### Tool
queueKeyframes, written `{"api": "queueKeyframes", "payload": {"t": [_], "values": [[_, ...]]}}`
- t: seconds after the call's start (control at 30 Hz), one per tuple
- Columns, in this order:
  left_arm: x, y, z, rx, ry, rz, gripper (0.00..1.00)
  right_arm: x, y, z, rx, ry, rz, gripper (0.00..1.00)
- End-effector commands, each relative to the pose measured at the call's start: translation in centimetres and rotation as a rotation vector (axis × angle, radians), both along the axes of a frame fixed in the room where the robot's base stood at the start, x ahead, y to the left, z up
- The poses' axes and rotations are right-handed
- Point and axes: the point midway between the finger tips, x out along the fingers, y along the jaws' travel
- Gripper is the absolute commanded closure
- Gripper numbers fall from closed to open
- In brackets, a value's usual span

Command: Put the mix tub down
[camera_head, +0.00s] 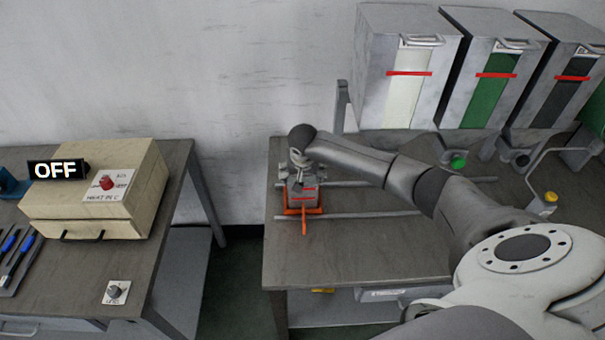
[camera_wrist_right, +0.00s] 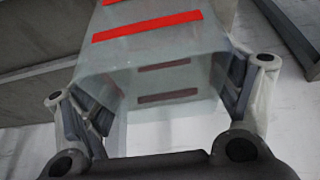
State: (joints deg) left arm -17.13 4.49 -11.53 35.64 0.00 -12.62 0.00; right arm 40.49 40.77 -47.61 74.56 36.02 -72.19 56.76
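In the right wrist view the tub (camera_wrist_right: 150,60) is pale and translucent with red bands. The fingers of my right gripper (camera_wrist_right: 163,100) press on its two sides. My left gripper is not in view.
Two metal rails (camera_head: 365,215) run along the right-hand table (camera_head: 350,250). Hoppers with white, green (camera_head: 492,90) and black windows stand behind. On the left bench (camera_head: 180,160) are a beige box (camera_head: 100,195) and an OFF sign (camera_head: 55,170). The right-hand table's front is clear.

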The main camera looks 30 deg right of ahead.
Motion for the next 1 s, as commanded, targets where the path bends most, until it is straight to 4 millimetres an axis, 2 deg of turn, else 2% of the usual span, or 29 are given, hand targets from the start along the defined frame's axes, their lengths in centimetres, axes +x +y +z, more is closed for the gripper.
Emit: {"api": "queueKeyframes", "payload": {"t": [0.1, 0.57, 0.77, 1.0], "values": [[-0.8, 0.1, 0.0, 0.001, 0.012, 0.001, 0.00, 0.0, 0.0, 0.0, 0.000, 0.000, 0.000, 0.00], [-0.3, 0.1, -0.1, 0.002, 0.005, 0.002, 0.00, -0.1, 0.1, 0.6, 0.000, -0.001, 0.000, 0.00], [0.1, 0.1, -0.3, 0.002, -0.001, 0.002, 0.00, -0.8, 0.6, 2.7, 0.001, -0.003, 0.002, 0.00], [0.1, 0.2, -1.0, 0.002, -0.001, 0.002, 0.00, -2.2, 1.4, 6.7, 0.000, -0.005, 0.001, 0.00]]}}
